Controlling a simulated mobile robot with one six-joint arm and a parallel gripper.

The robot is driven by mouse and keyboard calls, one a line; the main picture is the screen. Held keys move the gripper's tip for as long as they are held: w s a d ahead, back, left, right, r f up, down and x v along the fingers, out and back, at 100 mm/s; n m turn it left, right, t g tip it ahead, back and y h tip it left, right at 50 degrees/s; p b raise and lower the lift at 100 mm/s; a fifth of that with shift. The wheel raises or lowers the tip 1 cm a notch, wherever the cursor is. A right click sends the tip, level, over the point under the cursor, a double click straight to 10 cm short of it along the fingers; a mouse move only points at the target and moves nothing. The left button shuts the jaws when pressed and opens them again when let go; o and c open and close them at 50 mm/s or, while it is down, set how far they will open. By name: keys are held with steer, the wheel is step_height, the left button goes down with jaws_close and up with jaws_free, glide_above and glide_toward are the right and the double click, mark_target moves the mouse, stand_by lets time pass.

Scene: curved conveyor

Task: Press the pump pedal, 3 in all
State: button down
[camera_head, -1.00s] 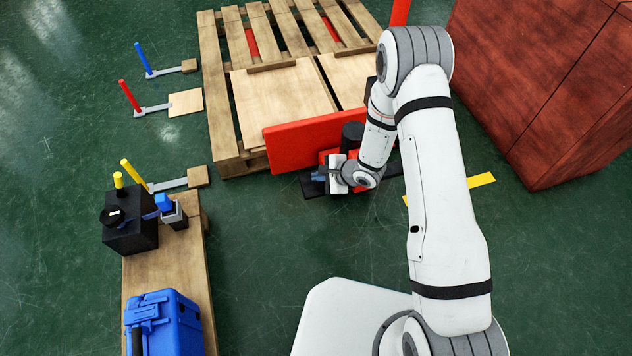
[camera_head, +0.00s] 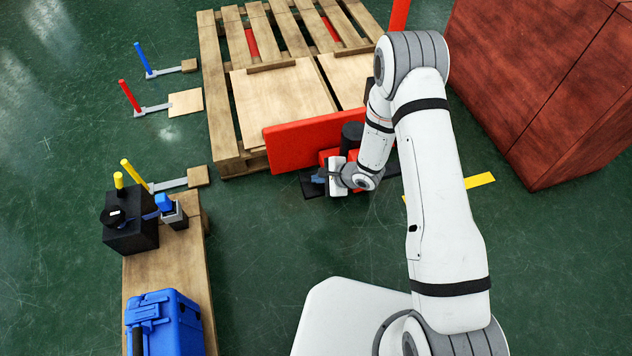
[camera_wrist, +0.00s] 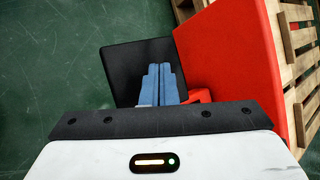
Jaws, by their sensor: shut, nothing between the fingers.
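A flat black plate, apparently the pump pedal (camera_head: 308,188), sits low in front of the red pump unit (camera_head: 310,143). The pedal also shows in the wrist view (camera_wrist: 122,65), partly hidden by my fingers. My gripper (camera_head: 317,179) has its blue fingers closed together and empty, pointing down over the pedal. In the wrist view the fingertips (camera_wrist: 160,68) lie across the right part of the plate. I cannot tell whether they touch it.
A wooden pallet (camera_head: 228,130) lies behind the red panel. A large dark-red crate (camera_head: 540,90) stands at right. A wooden bench (camera_head: 175,268) at left holds a black device (camera_head: 130,232) and a blue case (camera_head: 165,325). Green floor between is clear.

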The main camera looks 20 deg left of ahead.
steer(key=shift+f+b, duration=0.4)
steer(key=shift+f, duration=1.05)
stand_by(1.0)
steer(key=shift+r, duration=0.15)
steer(key=shift+r+p, duration=1.8)
steer(key=shift+p, duration=0.35)
steer(key=shift+r, duration=0.1)
step_height(320, 180, up, 5)
steer(key=p, duration=0.5)
stand_by(1.3)
